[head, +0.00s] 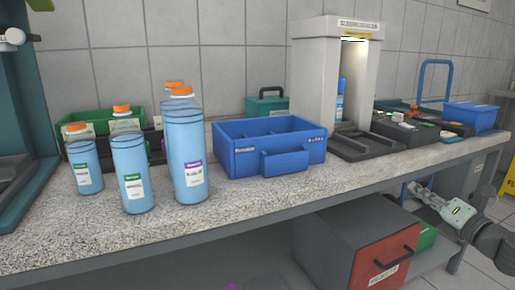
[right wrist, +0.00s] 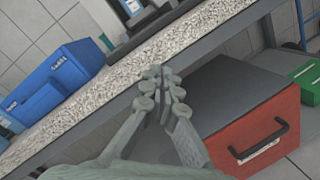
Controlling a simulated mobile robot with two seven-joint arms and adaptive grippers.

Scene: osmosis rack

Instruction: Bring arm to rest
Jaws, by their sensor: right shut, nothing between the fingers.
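My right gripper (head: 412,187) is at the lower right of the head view, in front of the bench and below its top. In the right wrist view its fingertips (right wrist: 160,78) are together with nothing between them, in front of the bench edge and the grey cabinet (right wrist: 225,85). My left gripper does not show in either view.
The speckled bench (head: 250,215) holds several blue bottles with orange caps (head: 187,150), a blue divided bin (head: 240,160), and a white sealer booth (head: 310,75). Under it stands a cabinet with a red front (head: 370,275). A green box (head: 425,238) sits beside the cabinet.

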